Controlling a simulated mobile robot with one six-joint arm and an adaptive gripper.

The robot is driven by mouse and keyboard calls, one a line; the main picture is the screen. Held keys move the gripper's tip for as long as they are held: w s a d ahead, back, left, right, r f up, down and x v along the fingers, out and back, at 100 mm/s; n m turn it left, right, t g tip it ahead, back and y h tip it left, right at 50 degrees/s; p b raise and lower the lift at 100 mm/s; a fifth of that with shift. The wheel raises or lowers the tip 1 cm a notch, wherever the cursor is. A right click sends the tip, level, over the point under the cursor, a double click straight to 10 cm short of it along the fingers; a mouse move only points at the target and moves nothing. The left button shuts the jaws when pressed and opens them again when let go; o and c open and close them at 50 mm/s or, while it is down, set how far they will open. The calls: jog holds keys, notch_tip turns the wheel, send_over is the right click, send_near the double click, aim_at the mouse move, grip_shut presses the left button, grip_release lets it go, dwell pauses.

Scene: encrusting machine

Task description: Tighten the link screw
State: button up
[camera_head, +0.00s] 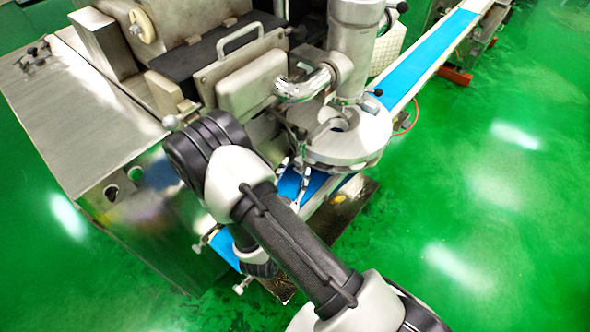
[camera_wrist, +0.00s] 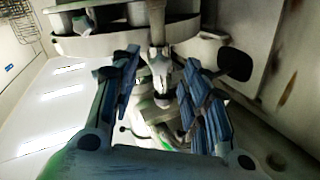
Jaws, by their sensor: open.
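My gripper (camera_wrist: 160,82) is open in the wrist view, with one blue-grey finger on each side of the picture's middle. A pale metal forked piece on an upright rod (camera_wrist: 158,62) shows between the fingers, with gaps visible on both sides. It may be the link screw, but I cannot tell for sure. In the head view my gripper (camera_head: 294,182) shows only in part, just below the round metal outlet head (camera_head: 345,140). My arm covers much of that area, and I cannot make out the link screw there.
The encrusting machine's steel body (camera_head: 95,120) stands at the left. A blue conveyor belt (camera_head: 425,57) runs to the upper right. A dark rounded knob (camera_wrist: 235,64) sits right of the fingers in the wrist view. Green floor (camera_head: 500,220) is clear at the right.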

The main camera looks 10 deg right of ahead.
jog(key=shift+x, duration=1.15)
jog(key=shift+c, duration=0.3)
grip_shut()
